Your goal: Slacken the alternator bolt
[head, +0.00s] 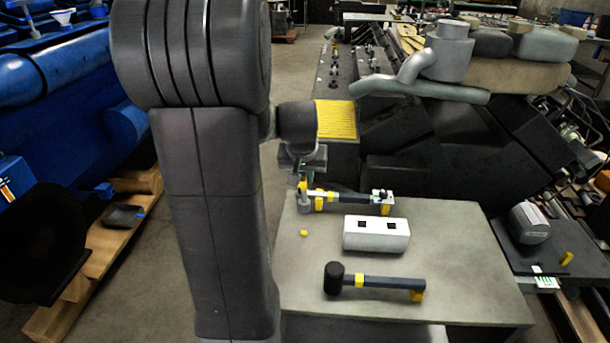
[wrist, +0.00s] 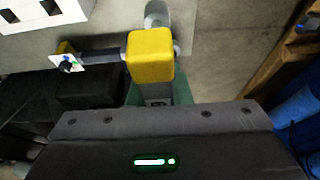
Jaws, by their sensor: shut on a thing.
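A long tool with a dark handle (head: 350,197) and yellow parts lies along the far edge of the grey bench. In the wrist view its dark shaft (wrist: 100,55) runs left from a yellow block (wrist: 150,55) to a white plate with a black knob. A rounded grey end (wrist: 157,14) shows beyond the block. My gripper (head: 302,184) is at the tool's left end. It is shut on the yellow block, close in front of the wrist camera (wrist: 154,88). A grey rounded unit (head: 530,223), perhaps the alternator, stands at right; no bolt can be made out.
A white block (head: 376,235) with two dark square holes sits mid-bench. A mallet (head: 375,281) lies nearer, and a small yellow cube (head: 303,233) at left. Dark engine parts (head: 440,150) rise behind the bench.

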